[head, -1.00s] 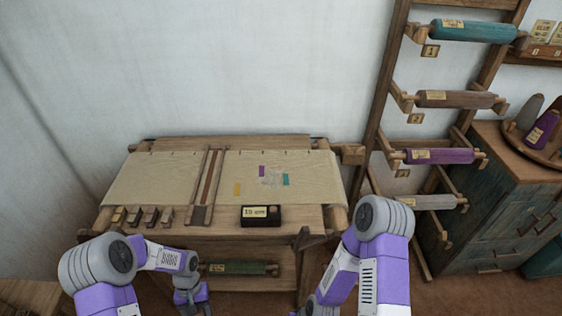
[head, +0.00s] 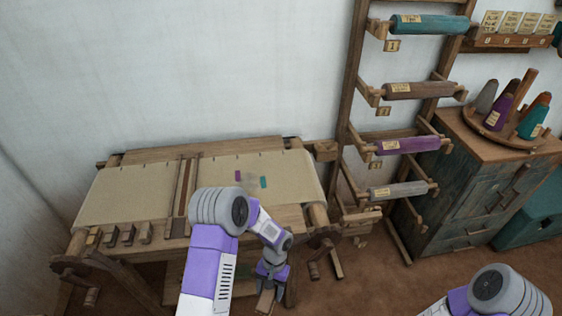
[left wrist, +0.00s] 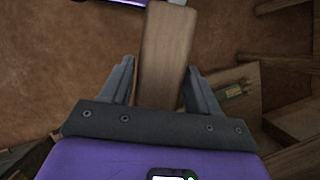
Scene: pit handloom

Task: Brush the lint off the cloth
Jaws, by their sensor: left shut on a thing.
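The cream cloth (head: 130,195) lies stretched across the loom. A faint greyish patch (head: 251,184), perhaps lint, shows on its right part between a purple tag (head: 238,176) and a teal tag (head: 264,182). My left gripper (head: 270,286) is in front of the loom, below the cloth's level in the picture and apart from it. I cannot tell if this is a brush. My right gripper is out of view.
Several small wooden blocks (head: 126,235) line the loom's front left edge. A rack of rollers (head: 413,90) stands right of the loom. A cabinet (head: 470,190) with cones of yarn is farther right. Floor (head: 370,275) is free in front of the rack.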

